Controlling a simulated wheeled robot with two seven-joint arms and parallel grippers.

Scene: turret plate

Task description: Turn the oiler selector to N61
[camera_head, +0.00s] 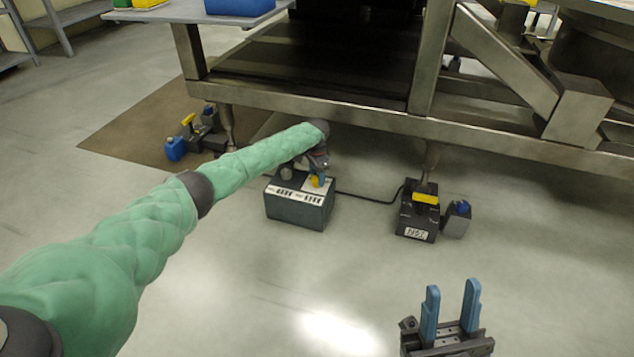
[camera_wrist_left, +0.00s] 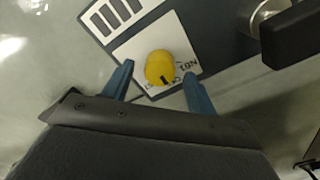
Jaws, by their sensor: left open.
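The oiler selector is a yellow knob (camera_wrist_left: 160,66) on a white plate (camera_wrist_left: 133,49) in the left wrist view. Its black mark points towards the bottom of that picture, between small letters at the lower left and lower right. A label that seems to read N61 (camera_wrist_left: 187,63) is upside down to the knob's right. My left gripper (camera_wrist_left: 157,88) is open, one blue finger on each side of the knob; I cannot tell whether they touch it. In the head view my left gripper (camera_head: 318,180) is at the grey oiler box (camera_head: 300,211), partly hiding its top. My right gripper (camera_head: 451,312) is open and empty over the floor.
A heavy metal frame (camera_head: 370,118) spans above. Another yellow-and-blue unit (camera_head: 175,148) stands left. The front floor is clear.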

